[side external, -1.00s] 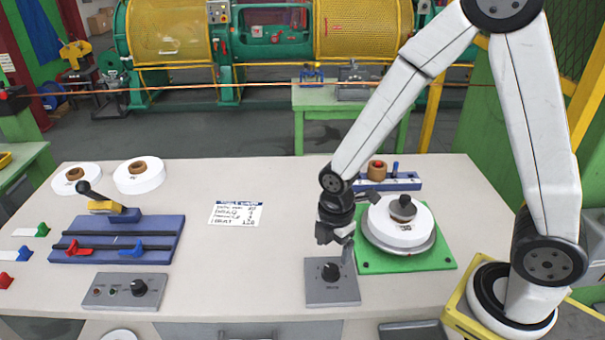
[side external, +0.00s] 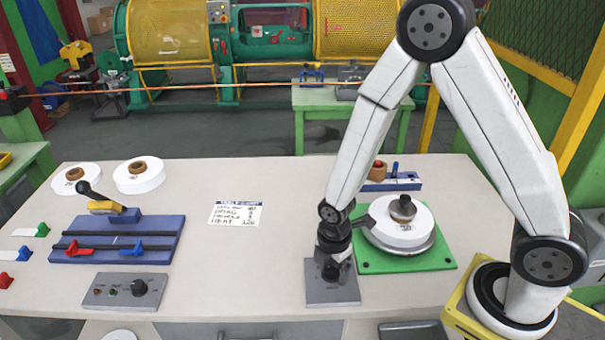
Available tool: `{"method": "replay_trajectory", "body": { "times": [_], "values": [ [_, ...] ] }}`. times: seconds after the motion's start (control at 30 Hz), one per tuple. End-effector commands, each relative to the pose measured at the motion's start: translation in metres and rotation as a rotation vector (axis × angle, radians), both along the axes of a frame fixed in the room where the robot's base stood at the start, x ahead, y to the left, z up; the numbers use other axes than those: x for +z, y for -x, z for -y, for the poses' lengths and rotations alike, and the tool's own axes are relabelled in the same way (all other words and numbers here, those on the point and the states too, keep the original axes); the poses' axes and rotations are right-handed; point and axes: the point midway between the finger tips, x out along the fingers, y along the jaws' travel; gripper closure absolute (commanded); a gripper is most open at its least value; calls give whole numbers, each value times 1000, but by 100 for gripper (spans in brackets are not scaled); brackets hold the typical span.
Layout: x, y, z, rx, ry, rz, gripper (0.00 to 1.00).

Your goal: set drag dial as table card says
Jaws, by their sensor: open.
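A grey box with a black dial (side external: 331,271) stands at the front of the table, just left of the green plate. My gripper (side external: 332,264) points straight down at the dial, with its open jaws at or around the knob. Whether the fingers touch the knob cannot be told. The dial's markings are too small to read and partly hidden. The white table card (side external: 235,214) lies flat left of the dial, with several handwritten lines; a number like 126 shows on the last line, the rest is hard to read.
A white reel on a round base sits on the green plate (side external: 375,262) close right of my gripper. A blue fixture (side external: 105,250) with red and blue clamps and a grey control box (side external: 125,291) stand at left. The table middle is clear around the card.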

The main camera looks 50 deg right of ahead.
Motion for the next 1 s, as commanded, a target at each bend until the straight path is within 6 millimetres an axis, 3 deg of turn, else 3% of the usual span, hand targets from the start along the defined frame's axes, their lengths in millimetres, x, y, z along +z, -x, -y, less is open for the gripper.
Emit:
{"method": "replay_trajectory", "body": {
  "times": [0.23,0.5,1.0],
  "values": [
    [0,0,0,0,0,0,13],
    [0,0,0,0,0,1,99],
    [0,0,0,-83,0,1,100]
  ]
}}
